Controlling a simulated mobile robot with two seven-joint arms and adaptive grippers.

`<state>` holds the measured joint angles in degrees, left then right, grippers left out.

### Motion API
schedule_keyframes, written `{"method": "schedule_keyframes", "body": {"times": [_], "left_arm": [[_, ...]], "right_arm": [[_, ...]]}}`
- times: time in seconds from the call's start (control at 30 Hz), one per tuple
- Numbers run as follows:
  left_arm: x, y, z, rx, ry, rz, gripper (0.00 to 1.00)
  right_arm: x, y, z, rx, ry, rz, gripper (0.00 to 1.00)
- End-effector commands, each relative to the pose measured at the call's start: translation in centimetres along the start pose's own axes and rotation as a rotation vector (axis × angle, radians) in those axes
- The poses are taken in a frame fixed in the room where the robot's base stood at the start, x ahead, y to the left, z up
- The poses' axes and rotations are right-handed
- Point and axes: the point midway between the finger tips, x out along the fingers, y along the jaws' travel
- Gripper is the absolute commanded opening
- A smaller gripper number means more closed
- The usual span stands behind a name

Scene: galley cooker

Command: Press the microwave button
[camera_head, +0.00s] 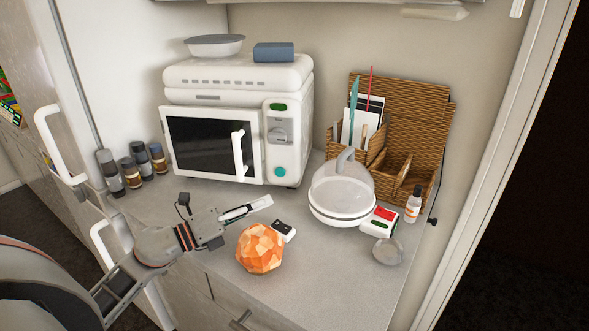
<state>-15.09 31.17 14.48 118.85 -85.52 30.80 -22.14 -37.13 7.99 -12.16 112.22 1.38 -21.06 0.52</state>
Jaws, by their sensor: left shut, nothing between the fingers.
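A white microwave (297,150) stands at the back left of the counter with its dark-windowed door closed. Its control panel is on the right of the front, with a green display (278,107) at the top, a grey knob below it and a round teal button (280,172) near the bottom. My left gripper (262,202) is shut and empty in front of the microwave, with its fingers pointing right. It appears apart from the teal button, which is in plain view above the fingertips. My right gripper is not in view.
An orange faceted ball (260,249) and a small black-and-white item (284,231) lie just below the gripper. A lidded white dish (342,192), a wicker organizer (413,127) and a small bottle (413,204) stand right. Several spice jars (131,172) stand left. A bowl (214,46) sits atop the microwave.

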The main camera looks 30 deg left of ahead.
Motion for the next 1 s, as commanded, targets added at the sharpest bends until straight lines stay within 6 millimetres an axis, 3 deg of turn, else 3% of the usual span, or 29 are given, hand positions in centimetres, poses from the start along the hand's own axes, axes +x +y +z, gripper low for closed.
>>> {"method": "schedule_keyframes", "body": {"times": [0.63,1.0], "left_arm": [[0.2,0.2,0.1,0.0,0.0,0.0,0.0],[3.1,2.5,2.1,0.0,0.0,0.0,0.0]], "right_arm": [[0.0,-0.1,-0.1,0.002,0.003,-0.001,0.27],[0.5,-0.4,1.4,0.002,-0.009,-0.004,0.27]]}}
